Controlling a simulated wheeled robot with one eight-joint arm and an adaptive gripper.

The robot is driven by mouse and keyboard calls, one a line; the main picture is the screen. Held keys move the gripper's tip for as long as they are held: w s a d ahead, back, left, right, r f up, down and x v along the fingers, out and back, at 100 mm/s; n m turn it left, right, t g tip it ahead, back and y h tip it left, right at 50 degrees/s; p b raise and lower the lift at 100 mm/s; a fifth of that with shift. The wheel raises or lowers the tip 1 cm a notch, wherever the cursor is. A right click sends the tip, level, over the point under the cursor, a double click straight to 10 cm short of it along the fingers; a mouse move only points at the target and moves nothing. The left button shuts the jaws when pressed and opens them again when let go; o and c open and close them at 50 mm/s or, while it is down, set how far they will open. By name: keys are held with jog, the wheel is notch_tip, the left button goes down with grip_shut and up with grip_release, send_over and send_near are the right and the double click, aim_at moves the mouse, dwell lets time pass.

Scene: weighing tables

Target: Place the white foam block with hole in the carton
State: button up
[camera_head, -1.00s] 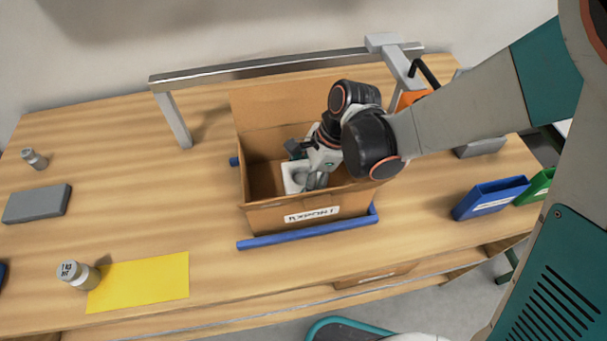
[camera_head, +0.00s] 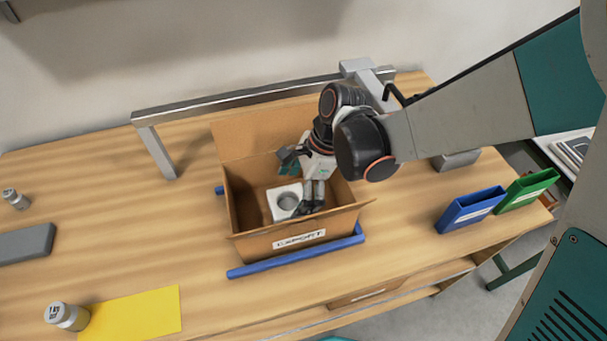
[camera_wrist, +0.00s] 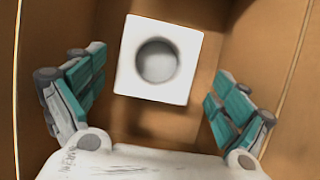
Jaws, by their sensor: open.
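The white foam block with a round hole (camera_head: 285,201) lies inside the open carton (camera_head: 290,240), near its left side on the floor. It also shows in the wrist view (camera_wrist: 157,58), apart from both fingers, with the hole facing up.
A blue frame (camera_head: 297,258) borders the carton. A metal rail (camera_head: 262,95) stands behind it. Blue (camera_head: 470,208) and green (camera_head: 528,190) bins stand at right.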

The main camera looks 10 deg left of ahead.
jog(key=v, duration=0.2)
jog(key=p+v, duration=0.1)
jog(key=v, duration=0.4)
jog(key=shift+s+p, duration=0.35)
jog(key=shift+r, duration=0.1)
